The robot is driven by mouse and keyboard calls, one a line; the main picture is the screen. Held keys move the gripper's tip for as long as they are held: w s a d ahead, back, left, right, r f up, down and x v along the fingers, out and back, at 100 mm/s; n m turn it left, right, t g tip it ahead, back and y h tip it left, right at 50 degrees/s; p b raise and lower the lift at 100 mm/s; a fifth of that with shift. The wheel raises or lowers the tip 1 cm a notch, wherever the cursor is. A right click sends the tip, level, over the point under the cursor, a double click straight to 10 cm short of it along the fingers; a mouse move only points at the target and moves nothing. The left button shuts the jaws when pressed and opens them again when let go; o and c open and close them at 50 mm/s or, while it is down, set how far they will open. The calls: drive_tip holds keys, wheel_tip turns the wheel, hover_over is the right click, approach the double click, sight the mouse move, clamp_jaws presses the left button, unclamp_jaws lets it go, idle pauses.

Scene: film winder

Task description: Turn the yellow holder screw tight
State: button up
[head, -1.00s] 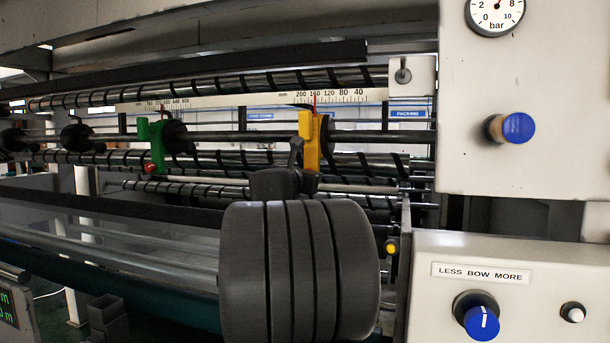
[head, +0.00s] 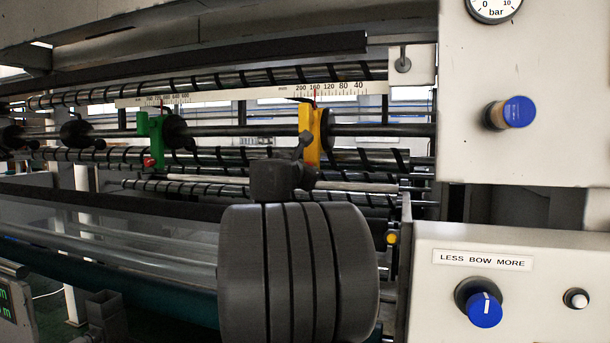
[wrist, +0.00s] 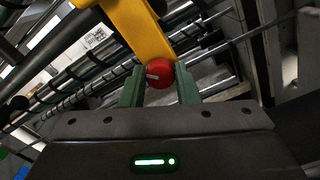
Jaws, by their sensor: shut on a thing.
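The yellow holder (head: 307,125) stands upright on the bars below the printed scale, a little right of centre in the head view. In the wrist view the yellow holder (wrist: 142,28) comes down from the top. Its red screw (wrist: 159,74) with a pale mark sits at its lower end, between the two fingers of my gripper (wrist: 159,84). The fingers are shut on this screw, one on each side.
A green holder (head: 156,140) with its own red screw stands to the left on the same bars. The scale (head: 345,90) runs above. A pale panel (head: 540,245) with a blue knob (head: 484,308) borders the right. Dark spiral-striped rollers run behind and below.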

drive_tip(key=shift+f+m+b, duration=0.2)
drive_tip(key=shift+m+b, duration=3.15)
drive_tip(key=shift+m, duration=1.9)
drive_tip(key=shift+f+m+b, duration=0.2)
drive_tip(key=shift+m+b, duration=3.1)
drive_tip(key=shift+m, duration=1.95)
drive_tip(key=o, duration=1)
drive_tip(key=shift+c, duration=0.2)
drive_tip(key=shift+r, duration=0.1)
drive_tip(key=b+v, duration=0.2)
drive_tip(key=v, duration=1.2)
drive_tip(key=shift+b, duration=0.4)
